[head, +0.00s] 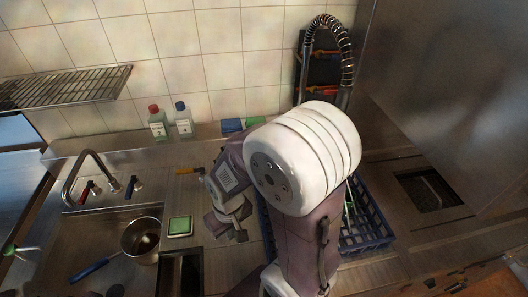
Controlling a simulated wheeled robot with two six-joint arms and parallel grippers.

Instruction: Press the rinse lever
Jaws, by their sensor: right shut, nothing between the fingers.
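A spring-coiled rinse hose (347,62) arches in front of the tiled wall at the upper right. Its lower end goes behind my right arm, and I cannot make out a rinse lever on it. A small orange-yellow handle (188,171) sticks out over the counter left of my right arm; I cannot tell whether it is a lever. My right gripper (239,230) is shut and empty, pointing down over the counter, right of a green sponge-like square (180,226). It is apart from the orange-yellow handle, which lies beyond it and to the left. My left gripper is not in view.
A sink with a curved faucet (84,157) and a blue-handled pot (142,239) is at the left. Two bottles, red-capped (157,124) and blue-capped (183,121), stand by the wall. A blue crate (375,226) is partly behind my arm. A metal panel (450,90) fills the upper right.

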